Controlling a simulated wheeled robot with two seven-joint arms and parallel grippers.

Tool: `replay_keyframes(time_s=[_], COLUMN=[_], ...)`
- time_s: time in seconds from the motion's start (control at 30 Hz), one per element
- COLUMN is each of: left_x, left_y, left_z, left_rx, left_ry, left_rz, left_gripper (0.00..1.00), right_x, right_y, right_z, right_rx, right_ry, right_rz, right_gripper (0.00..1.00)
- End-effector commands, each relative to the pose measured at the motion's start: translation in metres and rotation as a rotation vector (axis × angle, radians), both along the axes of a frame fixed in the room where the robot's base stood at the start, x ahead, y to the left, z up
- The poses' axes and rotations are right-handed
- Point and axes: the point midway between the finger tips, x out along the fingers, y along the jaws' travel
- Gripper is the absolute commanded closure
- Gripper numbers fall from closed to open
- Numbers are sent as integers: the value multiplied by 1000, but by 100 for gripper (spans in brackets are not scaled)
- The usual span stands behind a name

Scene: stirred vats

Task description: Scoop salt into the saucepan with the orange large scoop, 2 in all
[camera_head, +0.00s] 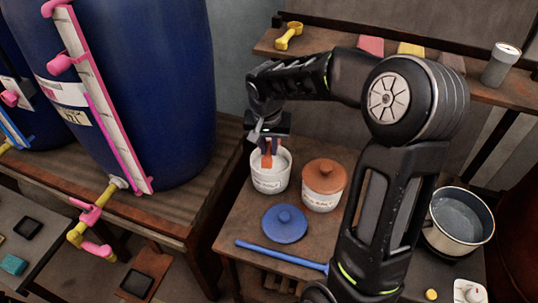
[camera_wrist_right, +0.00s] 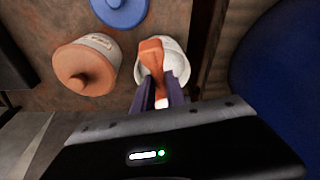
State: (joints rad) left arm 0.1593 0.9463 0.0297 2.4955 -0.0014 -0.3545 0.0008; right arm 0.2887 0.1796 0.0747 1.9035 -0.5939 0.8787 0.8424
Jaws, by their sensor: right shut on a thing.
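My right gripper (camera_head: 268,141) is shut on the orange large scoop (camera_head: 267,160), which points down into an open white pot (camera_head: 269,182) of white salt. In the right wrist view the orange scoop (camera_wrist_right: 152,56) shows between the fingers (camera_wrist_right: 160,95), over the white pot (camera_wrist_right: 178,65). The scoop's bowl is mostly hidden, so I cannot tell how full it is. The saucepan (camera_head: 458,220) stands at the right with greyish liquid in it. My left gripper is not in view.
A pot with a brown lid (camera_head: 324,180) stands right beside the salt pot. A blue lid (camera_head: 284,223) and a blue rod (camera_head: 281,255) lie in front. A yellow scoop (camera_head: 289,36) and a grey cup (camera_head: 501,64) are on the shelf. A blue barrel (camera_head: 150,90) stands left.

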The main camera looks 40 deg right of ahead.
Motion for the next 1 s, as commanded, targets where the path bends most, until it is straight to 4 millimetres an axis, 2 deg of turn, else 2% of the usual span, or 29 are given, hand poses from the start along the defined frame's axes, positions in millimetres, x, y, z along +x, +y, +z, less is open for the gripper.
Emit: replay_keyframes(time_s=[0.2,0.4,1.0], left_x=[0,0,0], left_y=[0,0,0], left_z=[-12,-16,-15], left_rx=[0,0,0], left_ry=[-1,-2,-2], left_rz=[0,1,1], left_gripper=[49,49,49], right_x=[-2,-2,-2], right_y=[1,2,2], right_z=[15,24,26], right_rx=[-41,-59,-61], right_ry=[-44,-64,-67], right_rz=[0,0,-1], right_gripper=[100,100,100])
